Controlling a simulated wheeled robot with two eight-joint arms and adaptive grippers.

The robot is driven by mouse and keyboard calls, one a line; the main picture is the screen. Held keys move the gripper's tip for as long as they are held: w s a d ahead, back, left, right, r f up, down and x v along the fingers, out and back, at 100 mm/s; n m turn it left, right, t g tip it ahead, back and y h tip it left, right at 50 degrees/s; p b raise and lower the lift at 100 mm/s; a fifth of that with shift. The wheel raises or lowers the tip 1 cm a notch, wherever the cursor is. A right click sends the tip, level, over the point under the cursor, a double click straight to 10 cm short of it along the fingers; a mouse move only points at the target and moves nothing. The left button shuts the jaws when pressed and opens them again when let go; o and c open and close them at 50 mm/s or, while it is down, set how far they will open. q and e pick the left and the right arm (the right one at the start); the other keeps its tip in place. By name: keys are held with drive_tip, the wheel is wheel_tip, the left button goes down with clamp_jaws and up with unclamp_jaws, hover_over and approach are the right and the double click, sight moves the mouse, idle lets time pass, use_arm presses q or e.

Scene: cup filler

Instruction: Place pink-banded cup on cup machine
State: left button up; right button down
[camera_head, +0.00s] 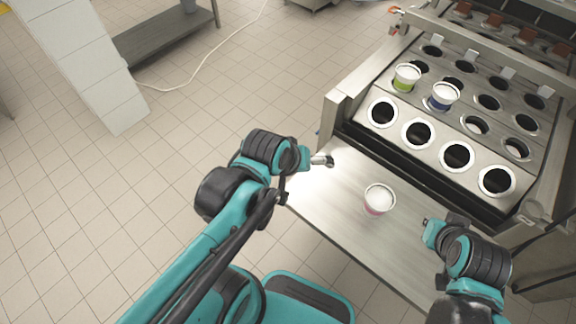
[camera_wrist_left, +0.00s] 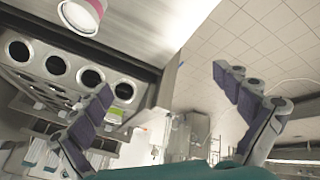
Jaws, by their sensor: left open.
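The pink-banded cup (camera_head: 378,199) stands upright on the metal shelf in front of the cup machine (camera_head: 402,112). It also shows at the top left of the left wrist view (camera_wrist_left: 82,14). My left gripper (camera_head: 324,160) is left of the cup, near the shelf's left edge. In the left wrist view its fingers (camera_wrist_left: 162,82) are spread with nothing between them. My right gripper (camera_head: 427,224) is right of the cup and apart from it; its fingers are too small to judge. The machine's front row of round holes is empty.
A green-banded cup (camera_head: 406,78) and a blue-banded cup (camera_head: 443,97) sit in holes of the second row. The metal shelf (camera_head: 345,185) is otherwise clear. A raised metal side post (camera_head: 337,112) bounds the machine's left. Open tiled floor lies to the left.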

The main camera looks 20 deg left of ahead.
use_arm(q)
drive_tip(key=s+a+m, duration=0.1)
drive_tip(key=a+m+y, duration=0.1)
drive_tip(key=m, duration=0.1)
drive_tip(key=s+a+m+t, duration=0.1)
drive_tip(key=shift+s+a+r+m, duration=0.25)
drive_tip(key=shift+s+r+m, duration=0.05)
drive_tip(key=shift+r, duration=0.05)
drive_tip(key=shift+f+b, duration=0.35)
drive_tip(key=shift+f, duration=0.05)
